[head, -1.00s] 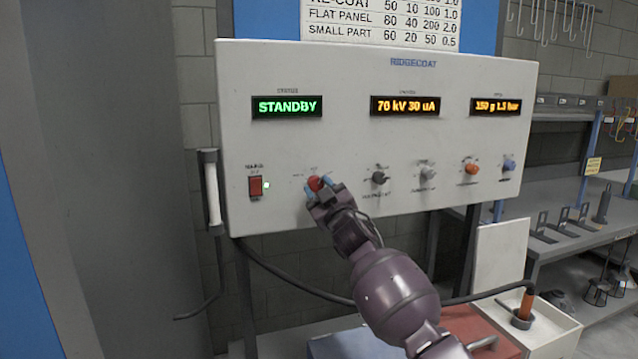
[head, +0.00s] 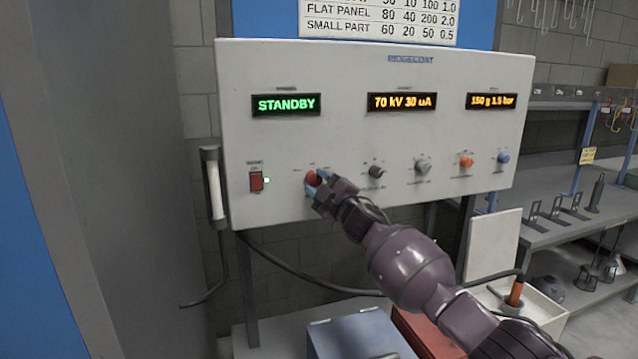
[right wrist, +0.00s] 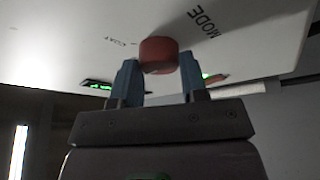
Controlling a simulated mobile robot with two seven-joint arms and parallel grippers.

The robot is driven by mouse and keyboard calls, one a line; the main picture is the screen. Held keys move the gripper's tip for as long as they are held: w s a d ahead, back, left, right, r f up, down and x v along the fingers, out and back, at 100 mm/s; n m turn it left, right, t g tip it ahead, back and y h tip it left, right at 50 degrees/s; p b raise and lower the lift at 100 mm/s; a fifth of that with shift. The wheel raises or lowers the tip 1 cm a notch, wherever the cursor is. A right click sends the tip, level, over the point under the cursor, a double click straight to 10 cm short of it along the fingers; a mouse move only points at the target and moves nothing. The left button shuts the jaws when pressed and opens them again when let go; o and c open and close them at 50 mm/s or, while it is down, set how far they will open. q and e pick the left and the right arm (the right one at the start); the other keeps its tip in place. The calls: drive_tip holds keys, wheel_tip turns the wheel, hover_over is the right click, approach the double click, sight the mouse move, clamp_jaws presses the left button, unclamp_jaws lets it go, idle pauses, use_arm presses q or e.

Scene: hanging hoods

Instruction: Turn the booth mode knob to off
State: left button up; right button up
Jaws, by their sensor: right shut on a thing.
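The red mode knob (head: 313,178) is on the lower left part of the white control panel (head: 350,130). It also shows in the right wrist view (right wrist: 158,55), under the printed word MODE. My right gripper (head: 318,186) is at the knob, with its blue fingers on either side of it, shut on it; the fingers show in the right wrist view (right wrist: 158,80). The status display (head: 286,104) reads STANDBY in green. The knob's pointer and its off mark are too small to read. My left gripper is not in view.
Right of the mode knob are a black knob (head: 376,171), a grey knob (head: 422,167), an orange knob (head: 466,161) and a blue knob (head: 503,158). A blue box (head: 358,338) stands below.

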drive_tip(key=o, duration=0.8)
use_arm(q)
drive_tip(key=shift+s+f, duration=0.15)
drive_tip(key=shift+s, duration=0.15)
use_arm(e)
drive_tip(key=shift+o, duration=0.6)
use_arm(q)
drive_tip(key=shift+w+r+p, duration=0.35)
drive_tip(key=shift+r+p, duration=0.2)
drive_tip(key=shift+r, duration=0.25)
use_arm(e)
drive_tip(key=v, duration=1.1)
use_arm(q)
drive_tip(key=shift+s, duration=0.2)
use_arm(e)
drive_tip(key=shift+w, duration=0.1)
